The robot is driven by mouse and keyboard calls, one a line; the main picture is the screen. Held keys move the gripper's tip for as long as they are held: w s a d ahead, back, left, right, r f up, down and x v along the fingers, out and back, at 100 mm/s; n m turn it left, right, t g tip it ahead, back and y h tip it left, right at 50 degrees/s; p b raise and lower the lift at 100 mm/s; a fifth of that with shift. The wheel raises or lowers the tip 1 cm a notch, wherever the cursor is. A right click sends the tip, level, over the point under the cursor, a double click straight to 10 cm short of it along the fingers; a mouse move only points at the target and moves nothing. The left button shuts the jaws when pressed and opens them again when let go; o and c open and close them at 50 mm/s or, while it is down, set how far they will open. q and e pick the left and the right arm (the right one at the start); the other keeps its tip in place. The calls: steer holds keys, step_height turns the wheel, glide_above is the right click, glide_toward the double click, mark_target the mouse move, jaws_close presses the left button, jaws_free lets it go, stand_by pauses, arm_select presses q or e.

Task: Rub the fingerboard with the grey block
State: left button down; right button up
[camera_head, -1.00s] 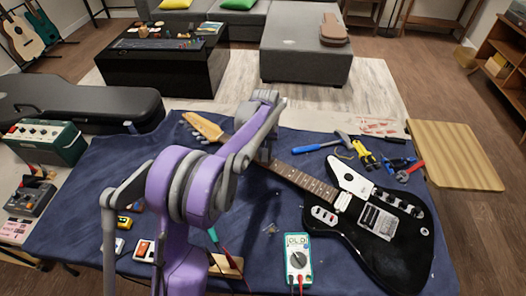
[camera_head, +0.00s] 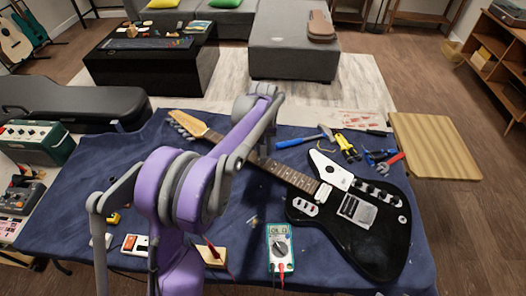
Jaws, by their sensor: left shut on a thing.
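The guitar (camera_head: 350,235) lies on the blue cloth, its black body at the right and its headstock (camera_head: 190,124) at the upper left. Its dark brown fingerboard (camera_head: 288,174) runs diagonally between them. My left gripper (camera_head: 254,152) is at the fingerboard's middle stretch, mostly hidden behind my own purple and grey arm. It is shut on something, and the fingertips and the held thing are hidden. I see no grey block in the open. Whether it touches the fingerboard cannot be told. My right gripper is not in view.
A multimeter (camera_head: 280,248) and a small wooden block (camera_head: 212,256) lie in front of the neck. A black case (camera_head: 75,103) stands at the left.

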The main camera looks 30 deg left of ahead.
mark_target(263, 152)
arm_select(q)
steer(key=shift+r, duration=0.6)
steer(key=shift+r+p, duration=0.6)
steer(key=shift+r, duration=0.25)
steer(key=shift+r+p, duration=0.6)
steer(key=shift+r, duration=0.5)
steer(key=shift+f, duration=0.1)
